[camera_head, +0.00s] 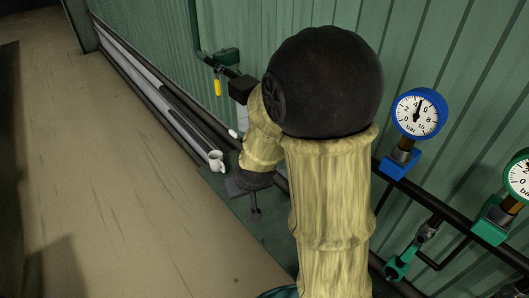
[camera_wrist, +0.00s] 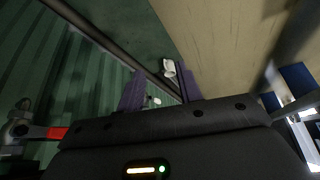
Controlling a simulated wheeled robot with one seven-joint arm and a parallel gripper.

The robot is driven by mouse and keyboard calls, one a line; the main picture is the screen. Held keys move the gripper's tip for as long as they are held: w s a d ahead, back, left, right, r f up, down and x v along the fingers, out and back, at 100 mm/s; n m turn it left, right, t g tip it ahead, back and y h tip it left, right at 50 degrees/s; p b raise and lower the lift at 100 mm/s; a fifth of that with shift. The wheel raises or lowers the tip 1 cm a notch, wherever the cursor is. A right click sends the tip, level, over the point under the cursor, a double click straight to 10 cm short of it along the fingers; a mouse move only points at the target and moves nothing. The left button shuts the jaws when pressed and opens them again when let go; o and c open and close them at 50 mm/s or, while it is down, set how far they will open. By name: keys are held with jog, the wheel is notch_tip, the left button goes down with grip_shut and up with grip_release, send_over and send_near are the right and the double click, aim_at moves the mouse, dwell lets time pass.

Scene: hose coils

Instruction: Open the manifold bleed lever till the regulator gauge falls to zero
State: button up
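A blue-rimmed gauge (camera_head: 419,113) is on the wall pipe at right in the head view, its needle near mid-scale. A green-rimmed gauge (camera_head: 518,180) is cut by the right edge, its reading unclear. A yellow-handled lever (camera_head: 217,82) hangs from a green valve at upper left. A red-ended lever (camera_wrist: 57,132) on a grey fitting shows at left in the wrist view. I cannot tell which is the manifold bleed lever. My gripper (camera_head: 254,210) points down, apart from these levers. In the wrist view its purple fingers (camera_wrist: 160,92) are apart with nothing held.
A dark pipe (camera_head: 443,209) runs along the green wall, with a green fitting (camera_head: 403,262) below. My arm hides part of the wall. The floor (camera_head: 120,180) at left is clear.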

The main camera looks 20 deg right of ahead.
jog(key=w+d+n+t+h+p, duration=0.1)
jog(key=w+d+h+p, duration=0.15)
jog(key=w, duration=0.35)
jog(key=w+d+t+h+p, duration=0.2)
jog(key=w+h+p, duration=0.1)
jog(key=w+h, duration=0.15)
jog(key=s+d+r+n+g+h+p, duration=0.2)
jog(key=h+p, duration=0.3)
jog(key=h, duration=0.5)
jog(key=shift+s+d+r, duration=0.45)
jog(key=shift+s+d, duration=0.45)
jog(key=shift+d, duration=0.1)
jog(key=b+x, duration=0.1)
jog(key=x, duration=0.7)
jog(key=shift+d, duration=0.2)
